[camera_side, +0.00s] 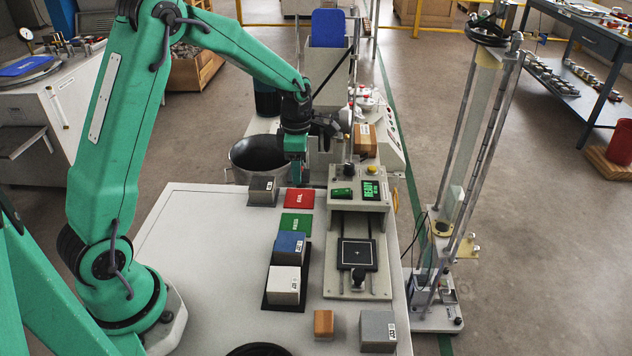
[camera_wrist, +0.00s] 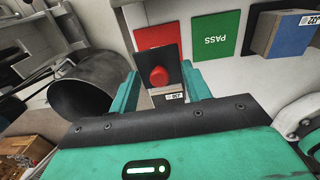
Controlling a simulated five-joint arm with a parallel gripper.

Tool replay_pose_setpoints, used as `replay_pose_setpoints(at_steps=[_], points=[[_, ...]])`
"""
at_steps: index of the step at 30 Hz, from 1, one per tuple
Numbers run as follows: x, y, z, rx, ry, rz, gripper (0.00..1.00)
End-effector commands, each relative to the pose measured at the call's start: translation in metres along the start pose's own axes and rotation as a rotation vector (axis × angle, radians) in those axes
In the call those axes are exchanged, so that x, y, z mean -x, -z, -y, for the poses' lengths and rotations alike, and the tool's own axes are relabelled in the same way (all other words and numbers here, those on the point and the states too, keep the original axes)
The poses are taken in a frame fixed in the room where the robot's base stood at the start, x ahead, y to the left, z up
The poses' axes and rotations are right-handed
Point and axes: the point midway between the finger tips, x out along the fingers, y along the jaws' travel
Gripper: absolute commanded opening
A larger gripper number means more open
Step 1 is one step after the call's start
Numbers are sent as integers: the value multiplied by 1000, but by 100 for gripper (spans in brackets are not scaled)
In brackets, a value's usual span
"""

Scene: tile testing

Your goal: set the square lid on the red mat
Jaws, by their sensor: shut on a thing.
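The square lid (camera_wrist: 147,62) is a dark plate with a round red knob, seen between my fingers in the wrist view. My gripper (camera_wrist: 160,85) is shut on the lid, with a green finger on each side. The red mat (camera_wrist: 155,36) shows just beyond the lid, which covers part of it. In the side view my gripper (camera_side: 298,176) is raised behind the red mat (camera_side: 299,198), whose visible surface is bare. I cannot clearly make out the lid there.
A dark labelled block (camera_side: 260,193) stands left of the red mat. A green mat (camera_side: 296,225) lies in front, then several labelled blocks. A round metal pot (camera_side: 245,151) is behind. The tester (camera_side: 357,205) stands at right. The table's left is clear.

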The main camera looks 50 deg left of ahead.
Motion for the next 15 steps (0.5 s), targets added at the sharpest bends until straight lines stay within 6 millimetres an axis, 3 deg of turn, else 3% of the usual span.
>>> replay_pose_setpoints(at_steps=[15], points=[[-21,0,1,0,1,-1,27]])
